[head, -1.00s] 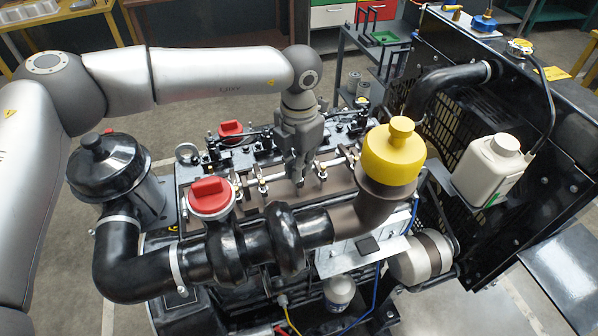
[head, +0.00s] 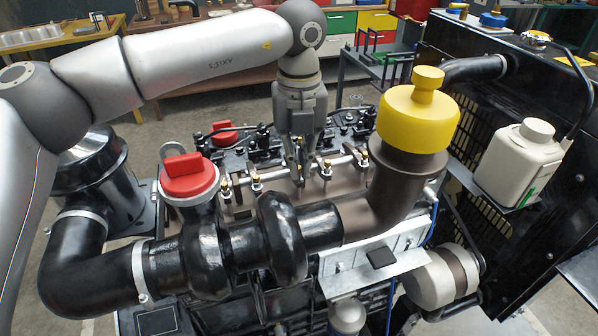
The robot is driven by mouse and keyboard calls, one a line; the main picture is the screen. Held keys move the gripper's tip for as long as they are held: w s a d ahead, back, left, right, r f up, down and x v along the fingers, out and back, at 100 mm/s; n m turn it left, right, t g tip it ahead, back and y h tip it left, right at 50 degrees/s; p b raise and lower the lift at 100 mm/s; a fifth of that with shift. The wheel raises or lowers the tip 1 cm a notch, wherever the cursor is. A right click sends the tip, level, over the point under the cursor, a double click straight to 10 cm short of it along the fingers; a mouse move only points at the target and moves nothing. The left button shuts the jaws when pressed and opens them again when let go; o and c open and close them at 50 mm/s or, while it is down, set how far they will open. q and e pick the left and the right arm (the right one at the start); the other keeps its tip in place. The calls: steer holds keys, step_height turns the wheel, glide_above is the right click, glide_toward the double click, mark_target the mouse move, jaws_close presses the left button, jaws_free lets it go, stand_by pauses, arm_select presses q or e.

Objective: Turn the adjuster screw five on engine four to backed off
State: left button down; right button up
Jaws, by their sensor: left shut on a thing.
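The engine's silver rail (head: 345,160) runs across the top behind the black intake pipe. Several small brass-topped adjuster screws stand along it, among them one (head: 257,183) left of my left gripper and one (head: 327,169) right of it. My left gripper (head: 300,178) points down onto the rail between these two. Its fingers are shut on an adjuster screw, which they mostly hide. I cannot read any number on the screws or the engine. My right gripper is not in view.
A black ribbed pipe (head: 280,240) crosses the front. The radiator (head: 545,100) with a white bottle (head: 520,160) rises at right. Cabinets (head: 345,22) stand behind.

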arm_select(q)
steer(key=n+b, duration=0.4)
steer(key=n, duration=0.2)
steer(key=shift+n+b, duration=0.3)
steer(key=shift+b, duration=0.1)
steer(key=n+b, duration=0.2)
steer(key=n, duration=0.1)
steer(key=shift+r+n, duration=0.1)
steer(key=shift+n, duration=0.2)
steer(key=shift+r+n+b, duration=0.1)
steer(key=shift+n+b, duration=0.25)
steer(key=shift+n, duration=0.15)
steer(key=shift+w, duration=0.1)
steer(key=c, duration=1.9)
jaws_free()
steer(key=shift+o, duration=0.5)
step_height(320, 180, up, 12)
